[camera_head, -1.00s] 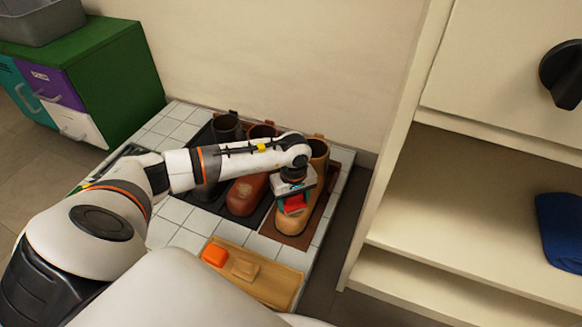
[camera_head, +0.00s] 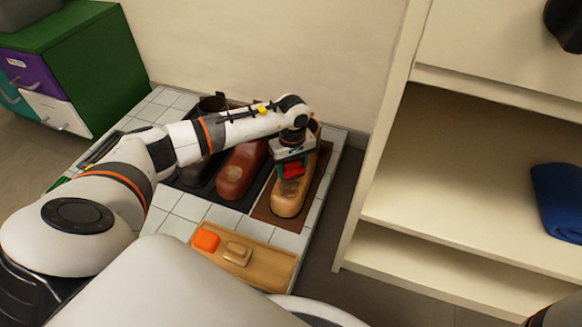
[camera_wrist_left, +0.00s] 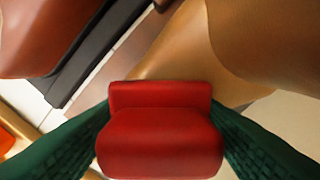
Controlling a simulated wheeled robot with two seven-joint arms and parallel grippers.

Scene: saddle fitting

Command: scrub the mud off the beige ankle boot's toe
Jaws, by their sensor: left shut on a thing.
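The beige ankle boot (camera_head: 287,203) stands at the right end of the boot row, its toe toward me. It also fills the upper right of the left wrist view (camera_wrist_left: 265,40). My left gripper (camera_head: 291,172) is over the boot's front part, behind the toe tip. Its green fingers are shut on a red block-like tool (camera_wrist_left: 160,145), which hides part of the boot. I cannot tell whether the tool's underside touches the boot. The toe looks slightly darker at its end, but I cannot make out mud clearly. My right gripper does not show.
A reddish-brown boot (camera_head: 238,172) and a black boot stand close on the left. A wooden tray (camera_head: 270,271) in front holds an orange block (camera_head: 206,240) and a tan block (camera_head: 237,253). A cream shelf with a blue cloth (camera_head: 560,205) is at the right.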

